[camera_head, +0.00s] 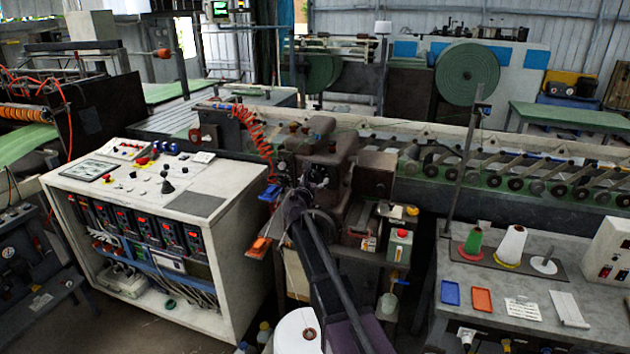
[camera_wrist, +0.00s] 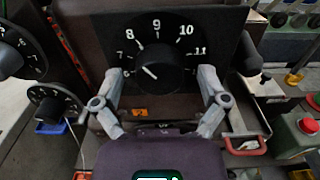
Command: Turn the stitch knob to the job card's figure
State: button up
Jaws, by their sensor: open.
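In the wrist view a black stitch knob (camera_wrist: 165,72) sits on a dark dial plate (camera_wrist: 222,20) with white figures; 8, 9, 10 and 11 are readable. A short white line on the knob's face lies towards the left, below the 8; the exact figure is hard to tell. My gripper (camera_wrist: 161,80) is open, one finger on each side of the knob, with gaps visible between fingers and knob. In the head view my arm hides the knob. A white printed card (camera_head: 522,308), possibly the job card, lies on the right table; its figure is unreadable.
Two other black dials, an upper one (camera_wrist: 14,52) and a lower one (camera_wrist: 52,106), stand left of the knob. A green can with a red cap (camera_wrist: 300,130) is at right. A control cabinet (camera_head: 240,255) stands left of my arm, a table with thread cones (camera_head: 600,335) right.

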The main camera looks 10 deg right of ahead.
jog(key=c, duration=1.1)
jog(key=shift+c, duration=0.2)
jog(key=shift+m, duration=0.4)
jog(key=m, duration=0.6)
jog(key=shift+w, duration=0.1)
jog(key=m, duration=0.3)
jog(key=shift+m, duration=0.3)
jog(key=shift+a+r+m, duration=0.1)
jog(key=shift+m, duration=1.8)
